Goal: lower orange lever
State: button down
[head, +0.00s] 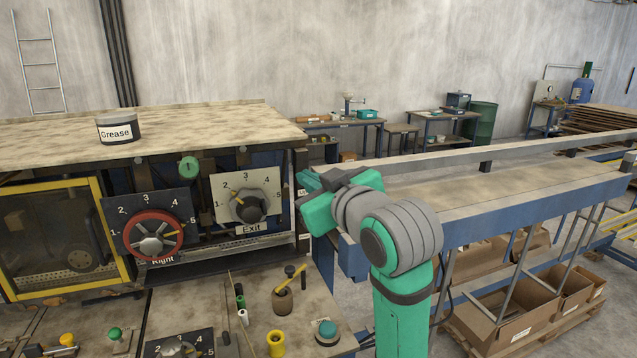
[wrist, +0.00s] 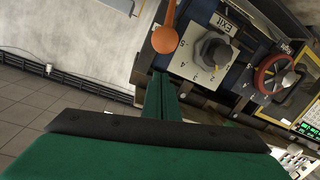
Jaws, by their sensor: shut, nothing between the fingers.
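The orange lever (wrist: 166,38) shows in the wrist view with a round knob and a thin shaft running up out of the picture. It sits beside the white Exit dial plate. I cannot make it out in the head view, where my arm covers the right end of the machine. My gripper (wrist: 162,82) has its green fingers together with nothing between them. In the wrist view its tips appear just below the knob; I cannot tell whether they touch it. In the head view my gripper (head: 308,182) is at the machine's right corner, right of the Exit dial.
The Exit dial (head: 247,204) and the red Right handwheel (head: 152,236) are on the machine front. A grease tin (head: 117,127) stands on its top. A long blue-sided table (head: 500,205) lies right of my arm. Small tools and pots stand on the lower bench.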

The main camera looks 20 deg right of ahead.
jog(key=shift+s+d+f, duration=0.45)
jog(key=shift+f, duration=0.2)
jog(key=shift+s+d+f, duration=0.1)
jog(key=shift+s+f, duration=0.05)
jog(key=shift+f, duration=0.25)
jog(key=shift+s+d+f, duration=0.1)
jog(key=shift+f, duration=0.3)
jog(key=shift+s+d, duration=0.15)
jog(key=shift+s, duration=0.05)
jog(key=shift+f, duration=0.15)
